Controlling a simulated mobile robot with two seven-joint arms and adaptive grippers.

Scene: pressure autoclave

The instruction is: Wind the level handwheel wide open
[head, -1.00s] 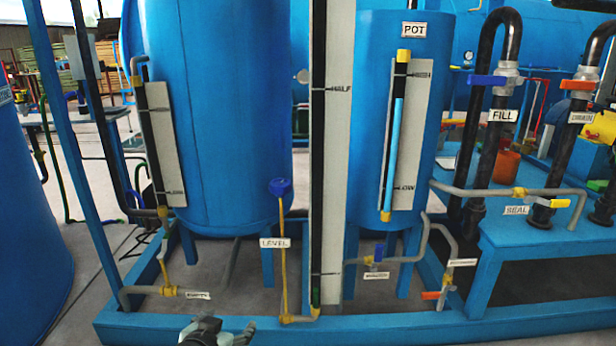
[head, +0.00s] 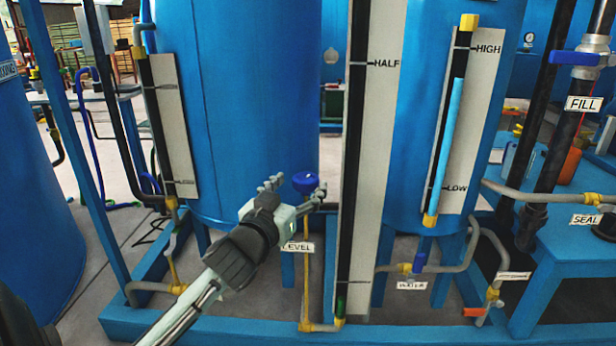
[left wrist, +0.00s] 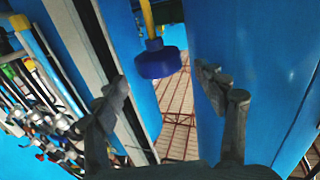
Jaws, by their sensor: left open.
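The level handwheel is a small dark blue knob (head: 306,183) on top of a thin yellow pipe, above the LEVEL label (head: 298,247). My left gripper (head: 298,190) is open, its fingers spread to either side of the handwheel in the head view. In the left wrist view the handwheel (left wrist: 158,60) shows beyond the open fingertips (left wrist: 172,85), between them and apart from both. The gripper holds nothing. My right gripper is not in view.
A tall sight gauge (head: 372,150) marked HALF stands just right of the handwheel. A large blue tank (head: 245,100) stands close behind. A blue frame rail (head: 400,325) runs along the floor. More pipes and a WATER valve (head: 420,262) lie to the right.

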